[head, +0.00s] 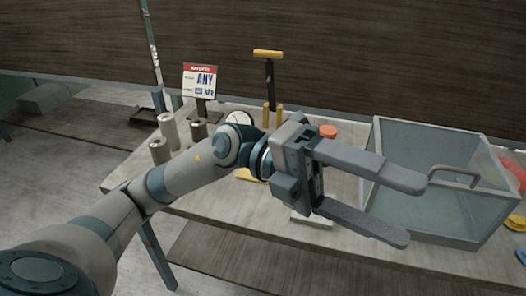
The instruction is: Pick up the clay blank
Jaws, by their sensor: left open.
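My left gripper (414,212) is open, with its two fingers pointing right, above the table and in front of the clear bin. Nothing shows between the fingers. I cannot pick out the clay blank with certainty. A small pale flat piece (312,222) lies on the table just below the gripper body, partly hidden by it. Several grey cylinders (168,131) stand on the left part of the table, behind my left forearm. My right gripper is not in view.
A clear open bin (376,150) with a handle stands on the table (215,205) at right. Behind my wrist are an orange disc (328,131), a yellow-handled tool (268,54) and a sign (200,80). Coloured items lie at the right edge. The table's front strip is mostly clear.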

